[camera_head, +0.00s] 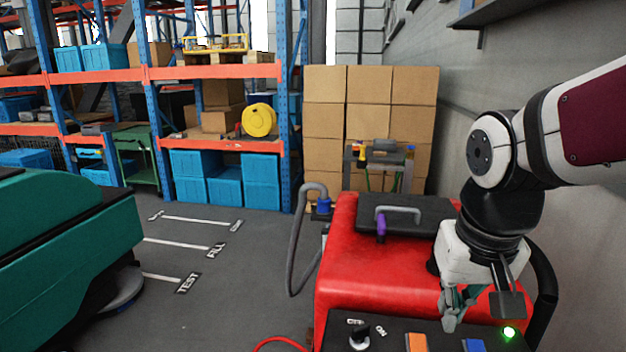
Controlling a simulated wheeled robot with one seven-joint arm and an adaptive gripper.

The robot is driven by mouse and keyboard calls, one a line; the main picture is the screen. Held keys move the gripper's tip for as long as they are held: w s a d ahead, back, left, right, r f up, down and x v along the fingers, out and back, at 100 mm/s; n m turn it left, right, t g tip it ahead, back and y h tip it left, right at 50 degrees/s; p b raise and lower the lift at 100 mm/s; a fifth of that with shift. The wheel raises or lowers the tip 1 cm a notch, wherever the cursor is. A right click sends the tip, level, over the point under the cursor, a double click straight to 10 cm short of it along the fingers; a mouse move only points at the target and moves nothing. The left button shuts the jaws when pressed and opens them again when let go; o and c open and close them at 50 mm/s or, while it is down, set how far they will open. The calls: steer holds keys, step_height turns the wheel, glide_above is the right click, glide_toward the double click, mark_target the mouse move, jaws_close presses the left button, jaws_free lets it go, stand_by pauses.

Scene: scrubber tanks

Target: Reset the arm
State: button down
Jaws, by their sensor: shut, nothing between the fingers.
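My gripper (478,308) hangs at the lower right, pointing down in front of the red machine (370,265). Its fingers are shut with nothing seen between them. The fingertips appear just above or behind the control panel (392,335); I cannot tell the gap. The arm reaches in from the right edge and bends down at the wrist. The panel has a black OFF/ON knob (359,337), an orange button (416,342), a blue button (473,345) and a lit green lamp (508,332).
A black lid (408,222) with a grey handle tops the red machine. A grey hose (293,255) hangs on its left. A green scrubber (70,250) stands at left. Floor with FILL and TEST marks lies between. Shelves, stacked boxes (368,120) and a right wall (480,110) bound the space.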

steer(key=s+r+n+t, duration=0.1)
steer(key=s+r+t, duration=0.2)
steer(key=s, duration=0.5)
steer(key=shift+r+y, duration=0.3)
steer(key=shift+r, duration=0.3)
